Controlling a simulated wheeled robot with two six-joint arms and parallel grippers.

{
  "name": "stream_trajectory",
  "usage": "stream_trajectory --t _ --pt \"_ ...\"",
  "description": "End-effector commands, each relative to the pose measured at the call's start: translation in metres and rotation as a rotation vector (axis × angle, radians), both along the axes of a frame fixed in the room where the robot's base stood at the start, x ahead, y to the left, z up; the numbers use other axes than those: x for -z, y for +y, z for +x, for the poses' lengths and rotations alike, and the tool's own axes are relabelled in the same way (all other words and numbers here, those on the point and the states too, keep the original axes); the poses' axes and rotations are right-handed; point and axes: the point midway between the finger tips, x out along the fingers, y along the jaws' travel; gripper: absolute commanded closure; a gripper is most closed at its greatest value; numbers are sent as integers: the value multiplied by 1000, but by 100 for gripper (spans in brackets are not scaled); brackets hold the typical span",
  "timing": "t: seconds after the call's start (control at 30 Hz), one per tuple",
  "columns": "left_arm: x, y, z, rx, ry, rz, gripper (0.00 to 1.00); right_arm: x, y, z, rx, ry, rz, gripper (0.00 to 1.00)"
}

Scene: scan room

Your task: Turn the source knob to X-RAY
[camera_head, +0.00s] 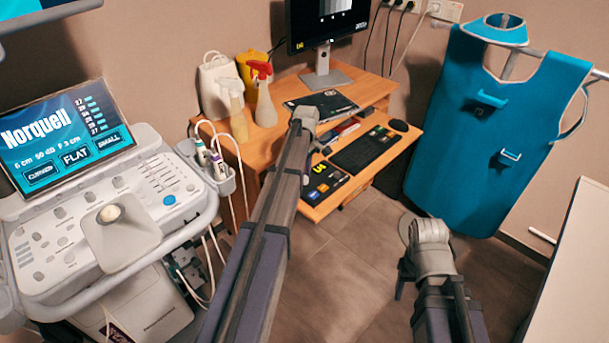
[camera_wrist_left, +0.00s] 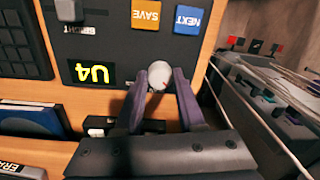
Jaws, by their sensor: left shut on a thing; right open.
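In the left wrist view, the fingers of my left gripper (camera_wrist_left: 160,95) are closed around a pale round knob (camera_wrist_left: 157,76) with a small red mark. The knob is at the edge of a black control panel (camera_wrist_left: 110,45) with a yellow U4 display. Its label and the X-RAY mark cannot be read. In the head view, the panel (camera_head: 326,182) lies on the desk's lower shelf; my left arm hides the knob and the left fingers. My right gripper (camera_head: 403,278) is open over the floor, mostly hidden behind its own wrist.
A keyboard (camera_head: 364,150) and mouse (camera_head: 398,125) lie beside the panel. Spray bottles (camera_head: 263,98) and a monitor (camera_head: 326,27) stand on the desk. An ultrasound console (camera_head: 95,215) is at left, a blue apron (camera_head: 470,130) at right. Floor between is clear.

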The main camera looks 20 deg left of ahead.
Motion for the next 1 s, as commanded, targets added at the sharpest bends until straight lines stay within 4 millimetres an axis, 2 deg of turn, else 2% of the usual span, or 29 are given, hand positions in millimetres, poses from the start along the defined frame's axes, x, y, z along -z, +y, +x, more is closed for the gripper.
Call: stream_trajectory --t 0.3,0.77,0.8,1.0 --pt "0 0 0 -78 0 0 100 0 0 0 0 0 0 43" --pt "0 0 0 -89 0 0 100 0 0 0 0 0 0 43" --pt "0 0 0 -89 0 0 58 0 0 0 0 0 0 43" --pt "0 0 0 -88 0 0 36 0 0 0 0 0 0 43"
